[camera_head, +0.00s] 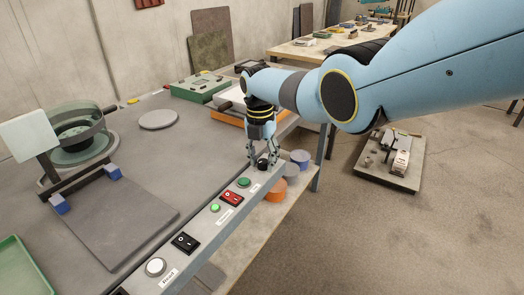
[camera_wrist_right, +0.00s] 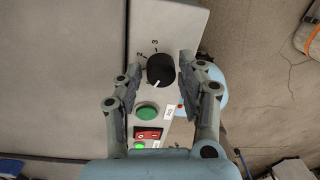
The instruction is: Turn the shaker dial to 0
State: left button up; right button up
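The shaker dial is a round black knob (camera_wrist_right: 161,70) on the grey control strip, with a white pointer line toward its lower left in the right wrist view. The printed marks 2 and 3 show above it; a 0 mark cannot be made out. My right gripper (camera_wrist_right: 161,66) is open, with one finger on each side of the dial and small gaps visible. In the head view the right gripper (camera_head: 261,150) points down over the dial (camera_head: 262,163), which it partly hides. My left gripper is not in view.
A green button (camera_wrist_right: 147,110) and red rocker switch (camera_wrist_right: 148,134) sit beside the dial. The head view also shows a black switch (camera_head: 185,242), a white button (camera_head: 155,266) and a flat grey plate (camera_head: 125,225). Orange and grey round pieces lie below the strip.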

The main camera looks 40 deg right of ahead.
aim_at(261, 160)
notch_tip(261, 160, up, 12)
jog(key=shift+w+a, duration=0.15)
jog(key=shift+w, duration=0.1)
jog(key=shift+f, duration=0.15)
dwell(0.4)
jog(key=s+a+f+m+g+b, duration=0.3)
jog(key=s+f+m+g, duration=0.15)
jog(key=s+f, duration=3.2)
jog(key=s+a+f+m+t+b, duration=0.1)
jog(key=s+f+m, duration=0.55)
jog(key=s, duration=0.65)
jog(key=s+a+f+m+t+b, duration=0.1)
jog(key=s+f+m+t, duration=0.1)
jog(key=s+f+m, duration=0.75)
jog(key=w+m+t, duration=0.1)
jog(key=w+r+m+t, duration=0.1)
jog(key=w+m+t, duration=0.1)
jog(key=m, duration=0.1)
jog(key=shift+d+r, duration=0.15)
jog(key=shift+r, duration=0.15)
jog(key=shift+c, duration=0.3)
